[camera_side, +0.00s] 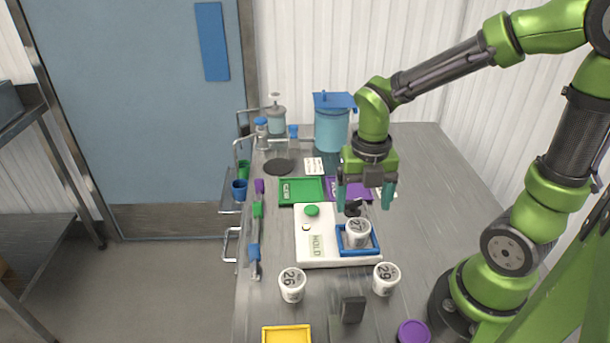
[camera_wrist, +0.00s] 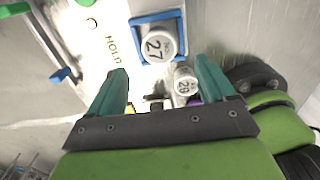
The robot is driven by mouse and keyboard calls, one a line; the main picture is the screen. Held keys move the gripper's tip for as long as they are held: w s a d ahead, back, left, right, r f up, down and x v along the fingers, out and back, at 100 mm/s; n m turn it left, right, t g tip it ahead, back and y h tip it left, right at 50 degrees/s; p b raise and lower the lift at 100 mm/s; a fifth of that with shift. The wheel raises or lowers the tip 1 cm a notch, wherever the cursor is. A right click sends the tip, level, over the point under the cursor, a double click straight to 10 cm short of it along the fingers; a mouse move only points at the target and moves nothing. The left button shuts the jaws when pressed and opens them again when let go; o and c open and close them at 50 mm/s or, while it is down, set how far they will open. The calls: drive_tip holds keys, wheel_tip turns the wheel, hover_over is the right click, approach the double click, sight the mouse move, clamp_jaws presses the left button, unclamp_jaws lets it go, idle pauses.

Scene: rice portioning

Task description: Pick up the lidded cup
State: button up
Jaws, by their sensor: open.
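A white cup marked 27 (camera_side: 357,234) stands upright inside a blue square frame (camera_side: 374,249) on a white board labelled HOLD. In the wrist view, cup 27 (camera_wrist: 159,43) lies just ahead of the fingertips. White cup 26 (camera_side: 292,286) and white cup 29 (camera_side: 386,280) stand on the table nearer the front. Each cup has a number on its flat, pale top. My gripper (camera_side: 365,200) is open and empty, pointing down above and slightly behind cup 27. In the wrist view, my gripper (camera_wrist: 161,68) has its teal fingers spread, touching nothing.
Green (camera_side: 302,191) and purple (camera_side: 345,190) trays lie behind the white board (camera_side: 311,232). A blue-lidded container (camera_side: 331,130) stands at the back. A dark block (camera_side: 353,309), yellow tray (camera_side: 286,334) and purple round item (camera_side: 413,332) are in front. The table's right side is mostly clear.

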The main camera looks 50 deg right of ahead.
sight(359, 226)
wheel_tip(359, 226, down, 8)
drive_tip(key=shift+w+f, duration=0.1)
drive_tip(key=c, duration=1.1)
